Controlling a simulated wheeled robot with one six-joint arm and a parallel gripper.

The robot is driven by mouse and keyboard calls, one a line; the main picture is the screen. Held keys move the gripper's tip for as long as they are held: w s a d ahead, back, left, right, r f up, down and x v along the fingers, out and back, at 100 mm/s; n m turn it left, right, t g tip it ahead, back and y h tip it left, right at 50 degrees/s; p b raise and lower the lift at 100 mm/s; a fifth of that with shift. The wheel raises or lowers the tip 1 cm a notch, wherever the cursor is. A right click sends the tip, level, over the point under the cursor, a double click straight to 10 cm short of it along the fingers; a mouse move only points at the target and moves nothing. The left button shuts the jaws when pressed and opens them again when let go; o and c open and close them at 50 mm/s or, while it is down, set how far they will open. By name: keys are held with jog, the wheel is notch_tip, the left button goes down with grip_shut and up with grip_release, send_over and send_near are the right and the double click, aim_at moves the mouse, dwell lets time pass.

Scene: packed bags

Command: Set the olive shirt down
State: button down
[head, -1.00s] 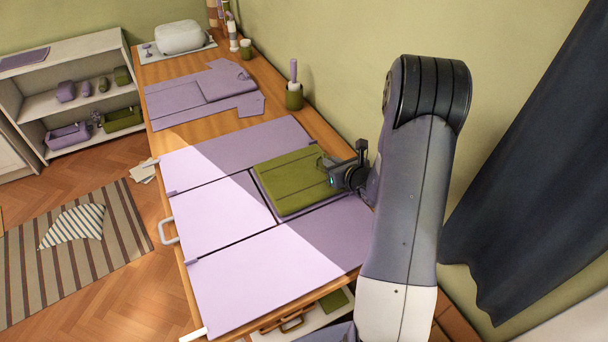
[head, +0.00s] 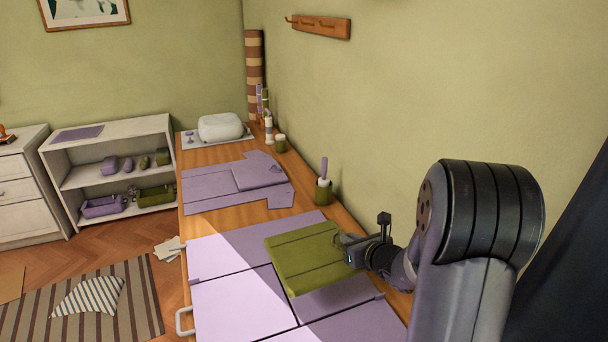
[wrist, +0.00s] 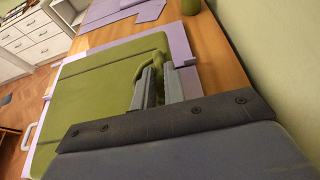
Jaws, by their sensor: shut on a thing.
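The olive shirt (head: 305,252) is folded into a flat rectangle. My gripper (head: 350,246) is shut on its right edge, on the wall side. The shirt looks level and appears raised a little over the lilac folding board (head: 235,300), overlapping its far and middle panels; the exact gap cannot be told. In the wrist view, the shirt (wrist: 85,92) spreads out left of the gripper (wrist: 152,82), with a bunched fold at the jaws. The shirt hides part of the board.
A lilac garment (head: 225,185) lies flat farther along the wooden table (head: 195,223). A green cup (head: 323,192) stands by the wall. A shelf (head: 110,170) with bins stands at left.

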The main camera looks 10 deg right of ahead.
aim_at(315, 252)
jog(key=shift+n+y, duration=0.4)
jog(key=shift+y, duration=0.1)
jog(key=s+a, duration=0.1)
jog(key=a, duration=0.5)
jog(key=s+a+f, duration=0.1)
jog(key=a, duration=0.1)
jog(key=shift+s+a+f, duration=0.1)
jog(key=shift+s+a, duration=0.2)
jog(key=shift+a, duration=0.1)
